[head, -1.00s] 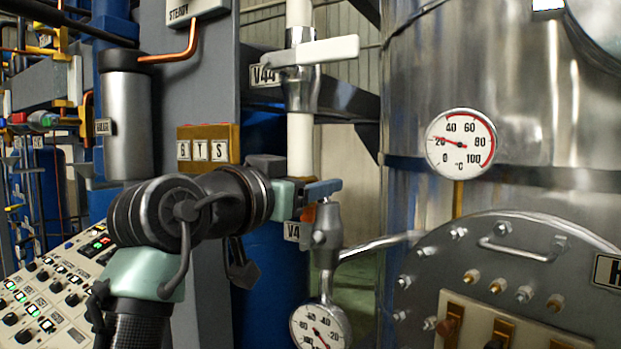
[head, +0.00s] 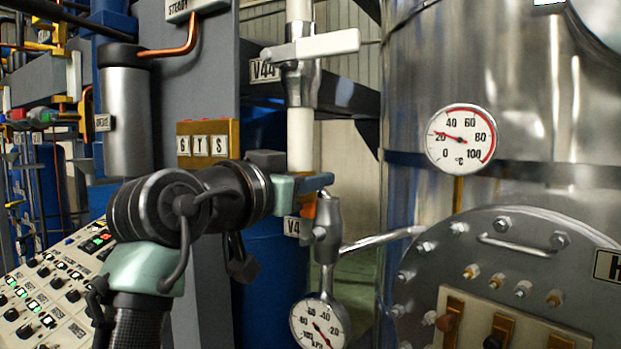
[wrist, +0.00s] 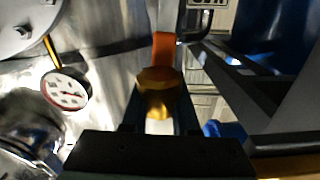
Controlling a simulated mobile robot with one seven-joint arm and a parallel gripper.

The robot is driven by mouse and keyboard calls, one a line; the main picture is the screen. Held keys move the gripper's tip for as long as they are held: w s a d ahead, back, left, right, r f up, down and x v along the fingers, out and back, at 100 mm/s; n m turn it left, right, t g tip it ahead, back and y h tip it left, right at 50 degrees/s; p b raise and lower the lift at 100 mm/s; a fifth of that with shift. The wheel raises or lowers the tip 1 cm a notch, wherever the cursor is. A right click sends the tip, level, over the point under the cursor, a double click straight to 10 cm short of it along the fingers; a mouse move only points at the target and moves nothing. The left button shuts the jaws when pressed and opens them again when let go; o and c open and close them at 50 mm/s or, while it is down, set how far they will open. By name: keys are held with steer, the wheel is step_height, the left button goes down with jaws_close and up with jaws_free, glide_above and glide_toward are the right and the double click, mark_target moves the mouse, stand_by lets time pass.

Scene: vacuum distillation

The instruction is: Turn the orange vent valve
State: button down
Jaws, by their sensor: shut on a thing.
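The orange vent valve (head: 308,212) sits on the metal fitting above the lower gauge, beside a partly hidden tag. In the head view only a small orange part shows below my gripper (head: 318,184). In the wrist view the orange handle (wrist: 165,49) points up past the fingertips, with a yellow-orange part (wrist: 157,92) between the fingers. My gripper (wrist: 158,108) is shut on the valve there. The exact contact of the fingers is dark and partly hidden.
A white valve lever (head: 325,45) tagged V44 is above on the white pipe. A round pressure gauge (head: 319,324) hangs just below the valve. The metal vessel (head: 430,80) with its temperature gauge (head: 461,138) stands right. A control panel (head: 50,295) is at lower left.

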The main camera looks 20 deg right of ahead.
stand_by(0.9)
steer(key=s+d+f+m+b, duration=0.5)
steer(key=f+m+b, duration=0.4)
steer(key=m+b, duration=0.5)
steer(key=shift+s+m, duration=0.75)
steer(key=shift+m, duration=0.65)
steer(key=shift+f, duration=0.2)
steer(key=c, duration=0.7)
jaws_free()
steer(key=b+v, duration=0.3)
steer(key=v, duration=1)
steer(key=shift+b, duration=0.35)
steer(key=shift+d, duration=0.1)
